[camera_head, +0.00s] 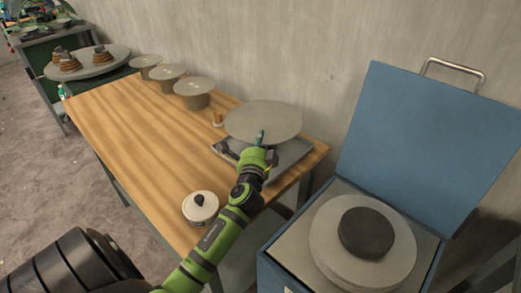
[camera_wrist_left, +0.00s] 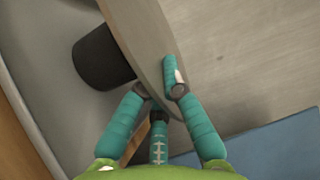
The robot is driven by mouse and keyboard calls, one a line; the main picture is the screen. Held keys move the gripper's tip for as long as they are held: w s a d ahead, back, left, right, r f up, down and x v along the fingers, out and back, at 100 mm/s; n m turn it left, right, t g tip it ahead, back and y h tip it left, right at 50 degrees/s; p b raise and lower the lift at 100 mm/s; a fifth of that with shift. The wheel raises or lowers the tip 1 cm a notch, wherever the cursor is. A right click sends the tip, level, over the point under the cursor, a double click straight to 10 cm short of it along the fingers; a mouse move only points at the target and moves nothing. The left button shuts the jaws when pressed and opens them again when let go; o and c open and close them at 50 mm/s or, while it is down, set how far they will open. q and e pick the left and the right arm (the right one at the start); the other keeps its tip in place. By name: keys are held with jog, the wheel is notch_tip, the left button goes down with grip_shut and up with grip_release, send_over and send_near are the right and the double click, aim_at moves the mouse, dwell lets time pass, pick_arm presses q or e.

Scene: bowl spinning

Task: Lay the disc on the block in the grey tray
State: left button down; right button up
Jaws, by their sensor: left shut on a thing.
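The disc (camera_head: 265,118) is a round grey plate over the grey tray (camera_head: 292,163) near the table's right end. My left gripper (camera_head: 262,146) is shut on the disc's near rim. In the left wrist view its fingers (camera_wrist_left: 165,92) pinch the edge of the disc (camera_wrist_left: 143,35). A dark round block (camera_wrist_left: 100,60) shows there beneath the disc, in the tray. I cannot tell whether disc and block touch. In the head view the disc hides the block. My right gripper is not in view.
Several grey discs on stands, one of them (camera_head: 194,86), line the table's back edge. A white lidded pot (camera_head: 200,207) stands near the front edge. An open blue box (camera_head: 420,140) with a round grey plate and dark disc is at right. The middle of the table is clear.

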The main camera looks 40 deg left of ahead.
pick_arm(q)
notch_tip(320, 180, down, 4)
jog(key=shift+r+b, duration=0.15)
jog(key=shift+b, duration=0.4)
jog(key=shift+f, duration=0.25)
jog(key=c, duration=1.4)
grip_release()
jog(key=shift+r, duration=0.1)
